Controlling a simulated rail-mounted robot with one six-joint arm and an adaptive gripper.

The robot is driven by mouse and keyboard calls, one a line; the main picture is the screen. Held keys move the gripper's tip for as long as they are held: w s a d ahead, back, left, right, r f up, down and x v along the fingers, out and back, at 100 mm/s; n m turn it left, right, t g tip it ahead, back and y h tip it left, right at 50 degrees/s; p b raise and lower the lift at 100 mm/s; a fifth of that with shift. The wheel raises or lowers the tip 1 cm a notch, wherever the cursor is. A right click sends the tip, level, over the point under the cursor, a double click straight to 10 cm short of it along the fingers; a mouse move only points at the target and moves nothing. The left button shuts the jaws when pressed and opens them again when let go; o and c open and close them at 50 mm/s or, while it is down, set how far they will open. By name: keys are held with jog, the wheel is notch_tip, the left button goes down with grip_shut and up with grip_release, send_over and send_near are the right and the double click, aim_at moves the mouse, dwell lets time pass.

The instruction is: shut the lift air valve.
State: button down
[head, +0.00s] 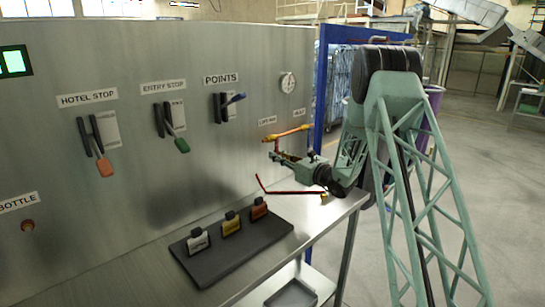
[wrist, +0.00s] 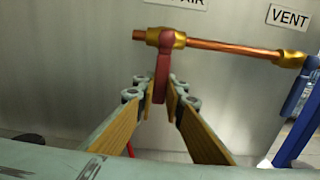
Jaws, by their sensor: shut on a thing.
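The lift air valve is a brass fitting (wrist: 160,38) on a horizontal copper pipe (wrist: 228,47) in front of the steel panel; the pipe also shows in the head view (head: 291,133). Its red lever (wrist: 163,68) points down from the fitting, across the line of the pipe. My gripper (wrist: 165,95) is shut on the lower part of the lever, with one yellow-padded finger on each side.
A VENT label (wrist: 288,17) is above the pipe's right end. Left on the panel are levers under HOTEL STOP (head: 88,98), ENTRY STOP (head: 163,86) and POINTS (head: 221,79). A dark tray (head: 215,268) with several tagged blocks lies on the bench. A thin red rod (head: 290,192) is below my gripper.

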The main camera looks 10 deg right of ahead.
jog(key=c, duration=2.6)
grip_release()
jog(key=shift+c, duration=0.2)
jog(key=shift+s, duration=0.1)
jog(key=v, duration=1.2)
jog(key=shift+a, duration=0.1)
